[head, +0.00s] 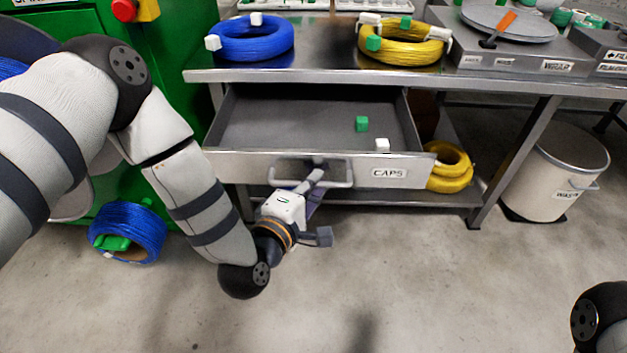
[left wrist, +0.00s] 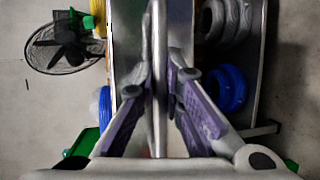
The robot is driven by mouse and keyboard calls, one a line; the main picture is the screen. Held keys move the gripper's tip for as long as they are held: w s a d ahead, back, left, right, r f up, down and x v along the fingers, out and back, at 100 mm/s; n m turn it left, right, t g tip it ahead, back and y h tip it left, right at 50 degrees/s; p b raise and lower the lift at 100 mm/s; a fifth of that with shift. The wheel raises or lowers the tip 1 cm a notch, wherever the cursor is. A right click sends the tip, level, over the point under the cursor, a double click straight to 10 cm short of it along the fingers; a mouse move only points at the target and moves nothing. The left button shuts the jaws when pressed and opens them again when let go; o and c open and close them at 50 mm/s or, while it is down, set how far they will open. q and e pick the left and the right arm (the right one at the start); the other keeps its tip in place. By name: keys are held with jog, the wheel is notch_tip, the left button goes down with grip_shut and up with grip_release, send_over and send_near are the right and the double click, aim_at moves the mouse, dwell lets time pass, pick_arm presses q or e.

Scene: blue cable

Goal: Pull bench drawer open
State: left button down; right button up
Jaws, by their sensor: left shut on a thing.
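The bench drawer (head: 240,169), labelled CAPS, stands pulled out from under the steel bench top, and its grey inside shows. A green cap (head: 361,124) and a white cap (head: 382,145) lie in it. My left gripper (head: 314,180) is at the drawer's front, shut on the bar handle (head: 343,183). In the left wrist view the handle (left wrist: 158,80) runs between the two purple-padded fingers (left wrist: 158,100). My right gripper is out of view; only a dark part of my right arm shows at the lower right.
A blue cable coil (head: 252,40) and a yellow coil (head: 403,42) lie on the bench top (head: 325,60). A yellow coil (head: 449,168) sits on the lower shelf. A white waste bin (head: 555,172) stands at right, another blue coil (head: 128,232) at left. The floor in front is clear.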

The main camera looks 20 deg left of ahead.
pick_arm(q)
jog(key=c, duration=2)
grip_release()
jog(key=shift+o, duration=0.2)
jog(key=v, duration=1.2)
jog(key=shift+f, duration=0.1)
